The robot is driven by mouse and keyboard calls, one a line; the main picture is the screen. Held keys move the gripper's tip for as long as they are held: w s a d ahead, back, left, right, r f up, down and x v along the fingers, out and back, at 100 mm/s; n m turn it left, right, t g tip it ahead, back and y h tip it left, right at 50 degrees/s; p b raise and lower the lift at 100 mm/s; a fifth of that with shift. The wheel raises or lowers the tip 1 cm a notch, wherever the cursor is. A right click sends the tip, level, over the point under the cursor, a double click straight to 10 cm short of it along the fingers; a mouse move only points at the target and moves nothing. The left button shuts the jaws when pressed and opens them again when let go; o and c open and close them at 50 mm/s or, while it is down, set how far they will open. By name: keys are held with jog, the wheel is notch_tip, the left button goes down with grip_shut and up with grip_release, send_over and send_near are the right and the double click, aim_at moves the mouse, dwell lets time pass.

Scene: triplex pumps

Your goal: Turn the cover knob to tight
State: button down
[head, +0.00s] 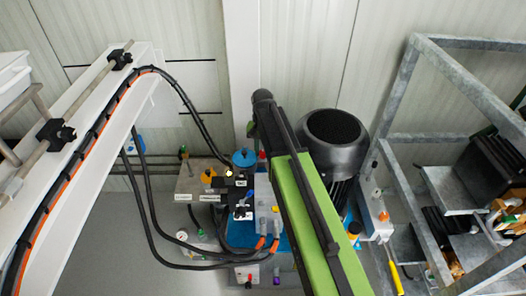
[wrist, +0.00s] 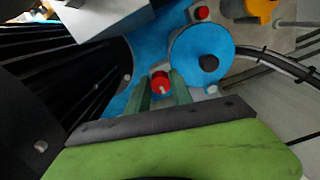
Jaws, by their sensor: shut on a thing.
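A small red knob (wrist: 160,80) stands on the blue surface in the wrist view, with a pale mark on its front side. My gripper (wrist: 161,86) has its two green fingers on either side of this knob and is shut on it. A round blue cover (wrist: 190,55) with a black centre knob (wrist: 208,63) lies just right of the fingers. In the head view the blue round part (head: 244,158) shows left of my green arm, with a small red part (head: 262,156) beside it. My fingertips are hidden there.
A second red cap (wrist: 202,12) and a yellow part (wrist: 262,10) sit farther back. A black ribbed motor (wrist: 60,65) is close on the left. Black hoses (head: 150,215) run left of the pump, and a grey metal rack (head: 410,100) stands right.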

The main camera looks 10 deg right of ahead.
aim_at(263, 152)
jog(key=c, duration=1.1)
grip_release()
jog(key=shift+r, duration=0.15)
notch_tip(263, 152, up, 17)
jog(key=p, duration=1.7)
jog(key=shift+r+p, duration=0.15)
jog(key=shift+p, duration=0.15)
